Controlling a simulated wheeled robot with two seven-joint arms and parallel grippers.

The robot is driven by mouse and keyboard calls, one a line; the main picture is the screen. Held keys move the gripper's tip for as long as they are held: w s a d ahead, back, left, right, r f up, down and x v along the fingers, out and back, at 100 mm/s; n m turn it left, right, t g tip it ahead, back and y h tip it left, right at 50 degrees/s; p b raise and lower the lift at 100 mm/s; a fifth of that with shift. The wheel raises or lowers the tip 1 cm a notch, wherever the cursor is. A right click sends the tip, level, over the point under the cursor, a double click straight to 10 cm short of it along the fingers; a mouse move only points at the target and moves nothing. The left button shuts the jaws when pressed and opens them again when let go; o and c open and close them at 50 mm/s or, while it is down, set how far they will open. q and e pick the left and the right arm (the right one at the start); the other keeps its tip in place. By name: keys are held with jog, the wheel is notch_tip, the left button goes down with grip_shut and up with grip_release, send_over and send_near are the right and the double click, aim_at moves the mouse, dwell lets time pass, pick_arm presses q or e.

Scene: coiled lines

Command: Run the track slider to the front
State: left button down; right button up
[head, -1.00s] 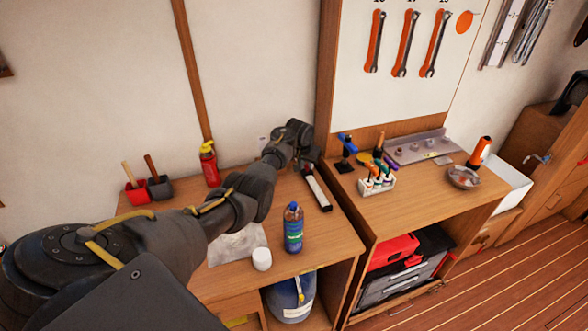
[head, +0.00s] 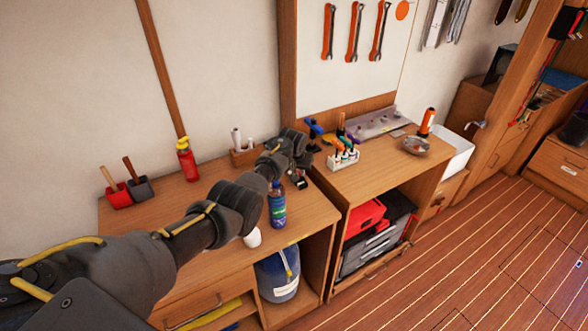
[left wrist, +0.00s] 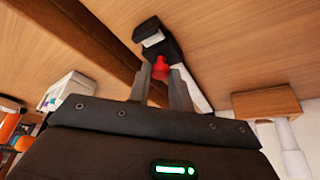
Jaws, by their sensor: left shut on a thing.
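The track is a slim rail with a white bar and black ends. In the left wrist view its front black end block (left wrist: 153,32) is at the top, and a white stretch (left wrist: 196,92) runs back beside the fingers. The slider's red knob (left wrist: 161,68) sits between the fingertips, close to that front end block; I cannot tell if they touch. My left gripper (left wrist: 162,80) is shut on the knob. In the head view my left gripper (head: 299,166) hides most of the track; only its dark front end (head: 299,182) shows. My right gripper is out of view.
A blue bottle (head: 277,205) and a white jar (head: 253,238) stand near the arm.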

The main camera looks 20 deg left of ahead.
pick_arm(q)
jog(key=c, duration=1.3)
grip_release()
jog(key=shift+o, duration=0.2)
jog(key=shift+s+r, duration=0.1)
jog(key=shift+r, duration=0.25)
jog(key=v, duration=1)
jog(key=shift+d, duration=0.15)
